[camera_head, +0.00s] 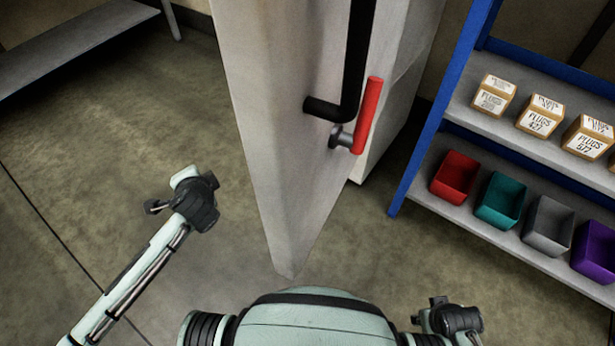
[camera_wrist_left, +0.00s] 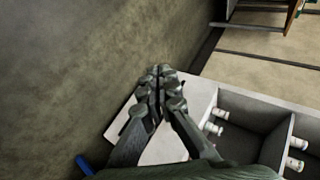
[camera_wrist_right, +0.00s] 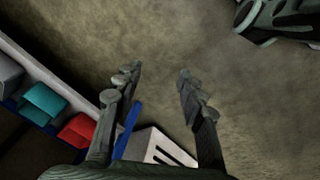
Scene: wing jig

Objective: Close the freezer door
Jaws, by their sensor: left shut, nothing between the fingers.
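The freezer door (camera_head: 285,130) is a tall pale panel standing open in the middle of the head view, its near edge towards me. It bears a black bar handle (camera_head: 358,60) and a red lever (camera_head: 367,115). Part of the pale freezer body (camera_head: 405,85) shows behind it. My left gripper (camera_head: 152,207) is to the left of the door in the head view, apart from the handle. In the left wrist view its fingers (camera_wrist_left: 158,75) are together and empty, in front of a pale panel. My right gripper (camera_wrist_right: 158,84) is open and empty, low on the right.
A blue-framed rack (camera_head: 425,140) stands at the right with plug boxes (camera_head: 540,115) and coloured bins (camera_head: 500,200). The left wrist view shows pale compartments (camera_wrist_left: 255,110) holding small bottles. A grey bench (camera_head: 75,45) is far left. The floor left of the door is clear.

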